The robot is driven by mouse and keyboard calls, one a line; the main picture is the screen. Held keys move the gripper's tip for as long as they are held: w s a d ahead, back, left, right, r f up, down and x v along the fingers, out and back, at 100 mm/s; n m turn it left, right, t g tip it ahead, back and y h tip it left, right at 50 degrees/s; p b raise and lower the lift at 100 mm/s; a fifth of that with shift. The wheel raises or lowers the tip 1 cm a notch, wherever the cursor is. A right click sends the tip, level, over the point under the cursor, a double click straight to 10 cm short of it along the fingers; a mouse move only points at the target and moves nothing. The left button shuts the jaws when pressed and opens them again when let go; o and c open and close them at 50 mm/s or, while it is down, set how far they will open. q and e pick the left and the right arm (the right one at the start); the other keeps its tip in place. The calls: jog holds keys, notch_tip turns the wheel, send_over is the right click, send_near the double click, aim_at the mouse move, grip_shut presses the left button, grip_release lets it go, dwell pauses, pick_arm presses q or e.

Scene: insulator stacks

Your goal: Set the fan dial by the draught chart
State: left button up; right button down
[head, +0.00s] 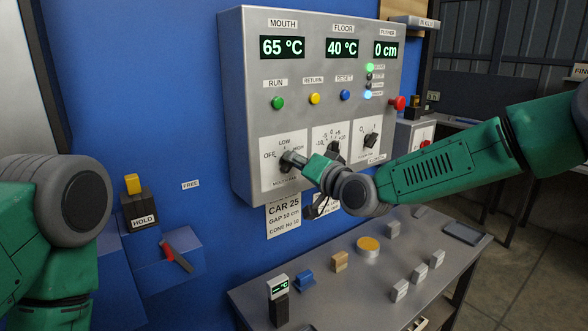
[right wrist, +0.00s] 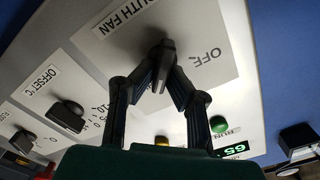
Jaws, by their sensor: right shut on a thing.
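The mouth fan dial (right wrist: 164,58) is a dark knob on a pale plate (head: 269,174) with OFF, LOW and HIGH marks, at the lower left of the grey control panel (head: 232,100). My right gripper (head: 294,160) is shut on this knob; its two dark fingers meet around it in the right wrist view (right wrist: 167,88). The gripper hides much of the knob in the head view, so its exact setting is unclear. A white sheet (head: 283,215) below the panel reads CAR 25, GAP 10 cm and a cone number. No draught chart is readable. My left gripper is out of view.
The panel displays read 65 °C, 40 °C and 0 cm. An offset dial (head: 334,150) and a pusher dial (head: 371,139) sit right of the fan dial. A red button (head: 397,103) is at the panel's right edge. Below stands a grey bench (head: 330,288) with small blocks.

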jog(key=shift+w+d+r+m+b, duration=0.15)
jog(key=shift+m+b, duration=0.35)
jog(key=shift+m, duration=0.35)
jog(key=shift+w+d+m+b, duration=0.15)
jog(key=shift+m+b, duration=0.3)
jog(key=shift+m, duration=0.4)
jog(key=c, duration=1.6)
grip_release()
jog(key=shift+w+a+f, duration=0.1)
jog(key=shift+w+f, duration=0.05)
jog(key=shift+f, duration=0.1)
